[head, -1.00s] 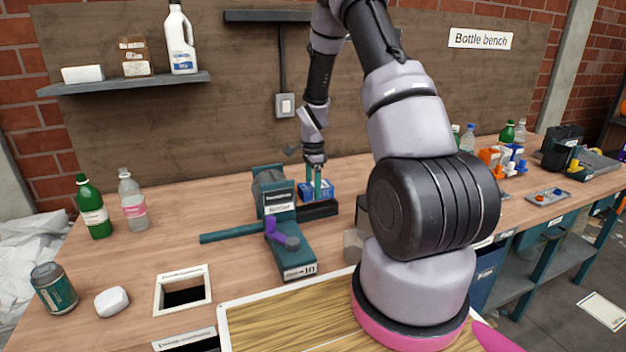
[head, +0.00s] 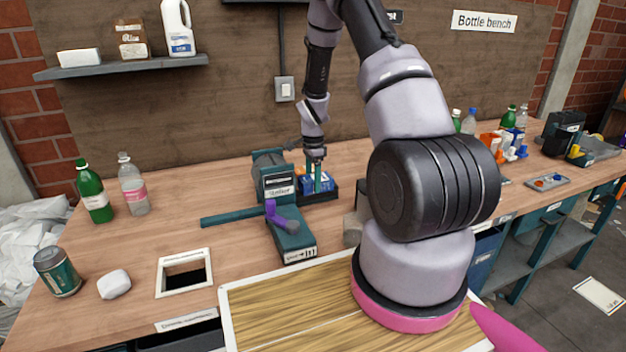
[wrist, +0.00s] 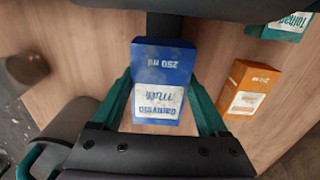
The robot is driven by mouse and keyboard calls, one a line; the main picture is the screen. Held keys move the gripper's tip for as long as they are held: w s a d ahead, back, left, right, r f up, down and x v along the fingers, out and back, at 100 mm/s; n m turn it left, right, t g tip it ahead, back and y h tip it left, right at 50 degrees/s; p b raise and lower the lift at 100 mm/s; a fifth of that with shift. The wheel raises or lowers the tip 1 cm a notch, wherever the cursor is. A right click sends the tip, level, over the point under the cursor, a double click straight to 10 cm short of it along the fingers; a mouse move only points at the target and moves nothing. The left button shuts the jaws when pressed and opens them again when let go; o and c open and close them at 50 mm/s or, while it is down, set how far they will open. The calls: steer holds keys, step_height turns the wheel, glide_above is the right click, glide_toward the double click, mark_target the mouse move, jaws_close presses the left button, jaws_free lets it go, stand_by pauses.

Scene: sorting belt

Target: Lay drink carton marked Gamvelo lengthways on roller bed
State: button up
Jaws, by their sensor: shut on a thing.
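The blue drink carton marked Gamvelo (wrist: 160,82) stands between the two teal fingers in the wrist view, its white label facing the camera upside down. My gripper (wrist: 165,110) is shut on it, one finger on each side. In the head view, my gripper (head: 317,178) points down at the back of the bench, with blue packaging (head: 324,185) at its fingers, over a black tray-like holder (head: 322,197). I cannot tell whether the carton touches that holder. I cannot make out the roller bed for certain.
An orange carton (wrist: 250,88) is close to the right finger in the wrist view. A teal machine (head: 288,232) with a purple lever stands left of my gripper. My upper arm hides much of the bench's right.

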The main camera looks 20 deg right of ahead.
steer(key=shift+f, duration=0.2)
steer(key=o, duration=1.2)
